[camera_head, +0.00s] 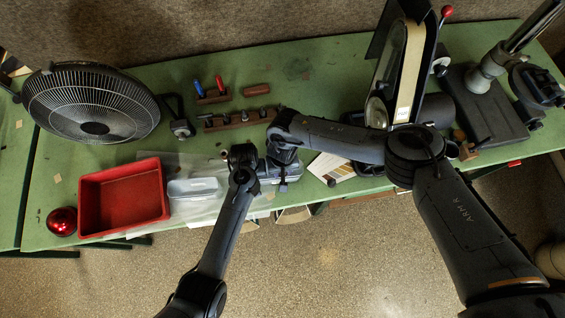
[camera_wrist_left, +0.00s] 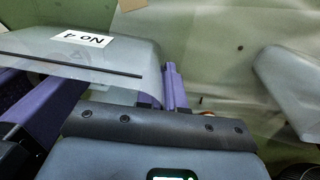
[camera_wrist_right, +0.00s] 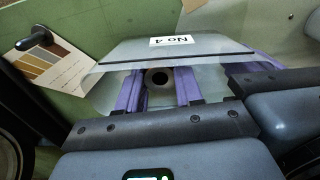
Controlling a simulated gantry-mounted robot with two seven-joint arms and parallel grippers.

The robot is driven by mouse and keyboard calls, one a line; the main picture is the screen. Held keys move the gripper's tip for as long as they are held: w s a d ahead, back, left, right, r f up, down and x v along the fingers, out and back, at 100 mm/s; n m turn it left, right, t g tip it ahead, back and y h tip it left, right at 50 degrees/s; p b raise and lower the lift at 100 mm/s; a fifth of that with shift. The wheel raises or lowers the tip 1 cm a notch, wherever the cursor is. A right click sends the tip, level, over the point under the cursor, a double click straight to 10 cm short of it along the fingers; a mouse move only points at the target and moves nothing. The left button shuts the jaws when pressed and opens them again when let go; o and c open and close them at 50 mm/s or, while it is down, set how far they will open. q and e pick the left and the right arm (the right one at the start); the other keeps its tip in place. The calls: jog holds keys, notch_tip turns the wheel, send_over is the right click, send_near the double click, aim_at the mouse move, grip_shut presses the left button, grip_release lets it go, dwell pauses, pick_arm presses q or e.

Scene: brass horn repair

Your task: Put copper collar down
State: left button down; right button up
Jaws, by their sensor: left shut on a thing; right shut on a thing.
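The collar (camera_wrist_right: 158,88), a dull ring with a dark hole, sits between the two purple fingers of my right gripper (camera_wrist_right: 160,92), which is shut on it. It is inside or just over a translucent bin (camera_wrist_right: 125,50) labelled No 4; whether it touches the floor of the bin is unclear. My left gripper (camera_wrist_left: 165,92) is shut at the right edge of the same bin (camera_wrist_left: 110,62), apparently on its wall. In the head view the bin (camera_head: 293,172) shows beneath both grippers, and my arms hide the collar.
A pale bin (camera_head: 193,188) and a red tray (camera_head: 124,198) stand left on the green bench. A colour card (camera_wrist_right: 55,68) lies beside the No 4 bin. Tool blocks (camera_head: 236,119) are behind, a fan (camera_head: 90,102) at back left. The bench's front edge is close.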

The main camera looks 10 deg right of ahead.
jog(key=shift+f, duration=0.15)
jog(key=shift+f, duration=0.1)
jog(key=shift+f, duration=0.55)
jog(key=o, duration=1.1)
notch_tip(320, 180, up, 13)
jog(key=shift+r, duration=0.15)
pick_arm(q)
jog(key=c, duration=1.2)
grip_release()
